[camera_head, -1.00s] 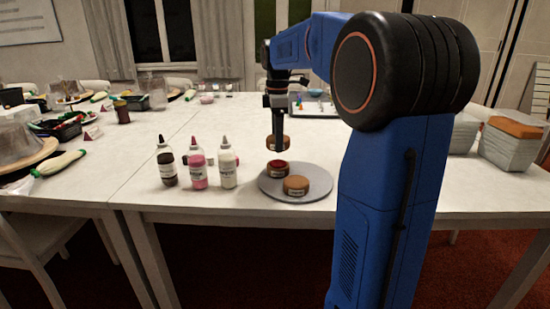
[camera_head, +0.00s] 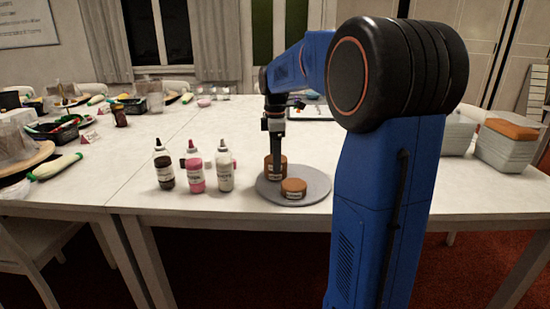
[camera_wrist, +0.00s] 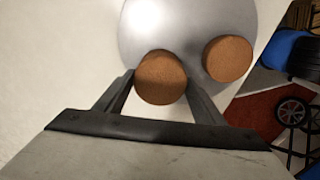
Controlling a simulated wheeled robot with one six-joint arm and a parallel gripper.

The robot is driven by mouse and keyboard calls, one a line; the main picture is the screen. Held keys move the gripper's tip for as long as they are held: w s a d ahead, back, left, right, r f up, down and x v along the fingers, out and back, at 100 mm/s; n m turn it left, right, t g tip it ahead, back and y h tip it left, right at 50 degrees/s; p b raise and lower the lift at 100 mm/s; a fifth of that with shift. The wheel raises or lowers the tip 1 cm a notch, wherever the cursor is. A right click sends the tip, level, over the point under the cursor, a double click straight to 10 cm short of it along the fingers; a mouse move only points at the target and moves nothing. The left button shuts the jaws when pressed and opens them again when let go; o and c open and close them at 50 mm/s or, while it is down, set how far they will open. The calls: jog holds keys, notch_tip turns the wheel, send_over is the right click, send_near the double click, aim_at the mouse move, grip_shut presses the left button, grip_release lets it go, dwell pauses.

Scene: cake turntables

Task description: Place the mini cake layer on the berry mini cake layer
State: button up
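The mini cake layer (camera_head: 276,159) is a small brown disc on top of the berry mini cake layer (camera_head: 275,174), whose red top is now hidden. The two look stacked and roughly in line, standing at the left back of the grey turntable (camera_head: 320,183). My gripper (camera_head: 277,151) is over the stack, pointing down. In the wrist view, my gripper (camera_wrist: 159,80) has its fingers against both sides of the mini cake layer (camera_wrist: 160,77), and the lower layer is hidden beneath it.
Another brown cake layer (camera_head: 293,188) sits close by at the turntable's front; it also shows in the wrist view (camera_wrist: 228,58). Brown (camera_head: 164,166), pink (camera_head: 195,168) and white (camera_head: 224,167) bottles stand left of the turntable. The table front left is clear.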

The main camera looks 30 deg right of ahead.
jog(key=o, duration=0.3)
jog(key=shift+r, duration=0.15)
notch_tip(320, 180, up, 12)
dwell(0.4)
jog(key=s+a+f+m+t, duration=0.1)
jog(key=s+a+f+m, duration=0.3)
jog(key=s, duration=0.6)
jog(key=s+a+f+m+t, duration=0.2)
jog(key=s+a+f+m, duration=0.2)
jog(key=s+f, duration=0.5)
jog(key=s+a+f+m+t, duration=0.1)
jog(key=s+a+f+m, duration=0.4)
jog(key=s, duration=0.6)
jog(key=a+f, duration=0.1)
jog(key=a, duration=0.1)
jog(key=shift+s+a+f+t, duration=0.2)
jog(key=shift+a+t, duration=0.1)
jog(key=shift+t, duration=0.1)
